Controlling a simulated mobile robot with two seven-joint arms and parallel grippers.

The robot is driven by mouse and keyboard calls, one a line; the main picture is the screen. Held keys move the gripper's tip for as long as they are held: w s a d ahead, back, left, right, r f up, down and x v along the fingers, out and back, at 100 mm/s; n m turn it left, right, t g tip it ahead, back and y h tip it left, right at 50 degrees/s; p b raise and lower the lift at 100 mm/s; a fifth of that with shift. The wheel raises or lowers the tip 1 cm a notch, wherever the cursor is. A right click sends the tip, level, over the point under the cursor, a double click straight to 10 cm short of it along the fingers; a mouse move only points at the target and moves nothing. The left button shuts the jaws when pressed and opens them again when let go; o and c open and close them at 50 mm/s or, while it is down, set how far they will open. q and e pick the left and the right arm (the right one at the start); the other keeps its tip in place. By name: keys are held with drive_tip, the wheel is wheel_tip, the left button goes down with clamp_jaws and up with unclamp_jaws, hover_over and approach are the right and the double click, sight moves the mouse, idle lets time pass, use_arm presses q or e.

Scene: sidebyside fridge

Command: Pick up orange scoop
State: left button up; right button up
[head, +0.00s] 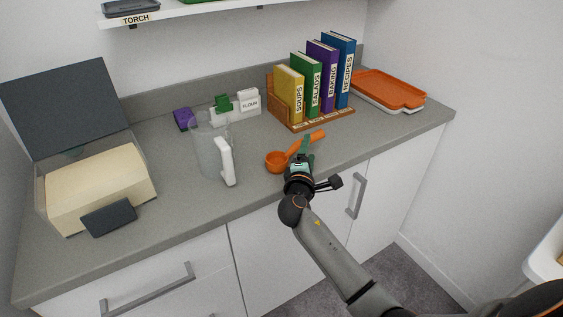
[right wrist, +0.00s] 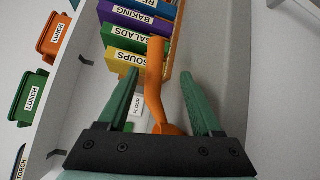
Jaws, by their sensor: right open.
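The orange scoop (head: 276,161) lies on the grey counter, its bowl to the left and its handle pointing back right toward the book rack. My right gripper (head: 304,147) is at the scoop, reaching in from the front. In the right wrist view, my right gripper (right wrist: 158,82) is open, with its green fingers on either side of the orange scoop's handle (right wrist: 154,85). Gaps show between the handle and both fingers, so it is not gripped. Part of the scoop's bowl is hidden behind the gripper body. My left gripper is not in view.
A clear jug (head: 207,150) with a white handle stands left of the scoop. Behind are a book rack (head: 317,121) with several books and a flour box (head: 249,102). An orange tray (head: 388,89) lies at right, an open bread box (head: 100,188) at left.

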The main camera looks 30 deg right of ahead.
drive_tip(key=x, duration=0.4)
drive_tip(key=shift+w+r, duration=0.15)
drive_tip(key=shift+r, duration=0.2)
drive_tip(key=shift+w+d, duration=0.35)
drive_tip(key=shift+w, duration=0.15)
clamp_jaws()
